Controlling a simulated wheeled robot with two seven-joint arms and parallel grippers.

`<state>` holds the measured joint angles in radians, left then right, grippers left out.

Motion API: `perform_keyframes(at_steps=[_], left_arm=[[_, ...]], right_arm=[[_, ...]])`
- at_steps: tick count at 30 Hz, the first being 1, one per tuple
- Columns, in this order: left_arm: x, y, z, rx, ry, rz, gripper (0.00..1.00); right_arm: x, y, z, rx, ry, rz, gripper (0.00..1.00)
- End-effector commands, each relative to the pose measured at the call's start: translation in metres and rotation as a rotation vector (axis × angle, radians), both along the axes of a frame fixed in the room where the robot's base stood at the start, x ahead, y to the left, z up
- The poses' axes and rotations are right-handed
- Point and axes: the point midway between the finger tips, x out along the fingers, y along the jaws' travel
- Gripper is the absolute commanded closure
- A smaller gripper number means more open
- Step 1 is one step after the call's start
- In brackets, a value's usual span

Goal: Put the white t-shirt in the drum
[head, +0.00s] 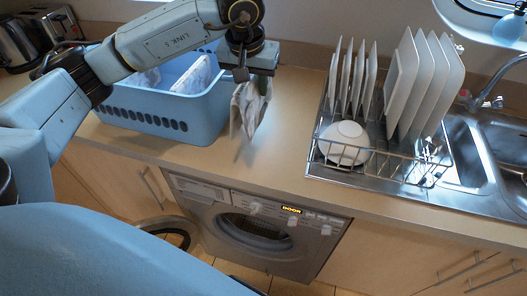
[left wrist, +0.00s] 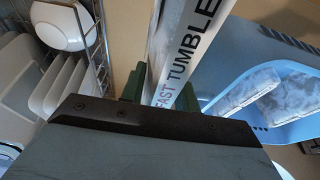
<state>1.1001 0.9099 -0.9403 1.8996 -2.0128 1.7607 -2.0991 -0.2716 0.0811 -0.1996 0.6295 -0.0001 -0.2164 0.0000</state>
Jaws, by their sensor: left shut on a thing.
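My left gripper (head: 250,72) is shut on a white cloth (head: 248,108), which looks like the t-shirt. The cloth hangs down above the counter, just right of the blue basket. The washing machine (head: 318,235) stands under the counter, below and right of the gripper. Its drum opening (head: 255,230) is dark and partly visible. Its round door (head: 168,232) stands open to the left. My right gripper is out of view.
The blue laundry basket (head: 190,122) on the counter holds pale cloth (head: 192,75). A wire dish rack (head: 385,165) with plates (head: 425,80) and a white bowl (head: 343,142) stands right, beside the sink (head: 470,165). The counter (head: 275,135) between basket and rack is clear.

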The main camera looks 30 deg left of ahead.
Motion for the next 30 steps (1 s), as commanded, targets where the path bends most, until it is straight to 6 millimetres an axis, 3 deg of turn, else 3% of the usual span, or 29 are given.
perform_keyframes(at_steps=[1, 3, 7, 18, 24, 30], left_arm=[[0.000, 0.000, -0.014, 0.000, -0.001, 0.000, 0.95], [0.000, 0.000, -0.023, 0.000, -0.001, 0.000, 0.95], [0.000, 0.000, -0.033, -0.001, -0.001, 0.000, 0.95], [0.000, 0.000, -0.088, 0.001, 0.001, -0.001, 0.95], [0.000, 0.000, -0.103, 0.000, 0.000, -0.001, 0.95], [0.000, 0.000, -0.131, 0.000, 0.002, 0.000, 0.95]], right_arm=[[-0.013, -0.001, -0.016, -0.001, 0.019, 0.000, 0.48], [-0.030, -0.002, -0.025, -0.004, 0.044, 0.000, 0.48], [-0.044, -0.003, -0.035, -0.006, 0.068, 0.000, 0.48], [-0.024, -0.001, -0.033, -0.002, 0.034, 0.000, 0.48], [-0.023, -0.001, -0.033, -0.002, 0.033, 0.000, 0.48], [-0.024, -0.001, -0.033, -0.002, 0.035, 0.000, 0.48]])
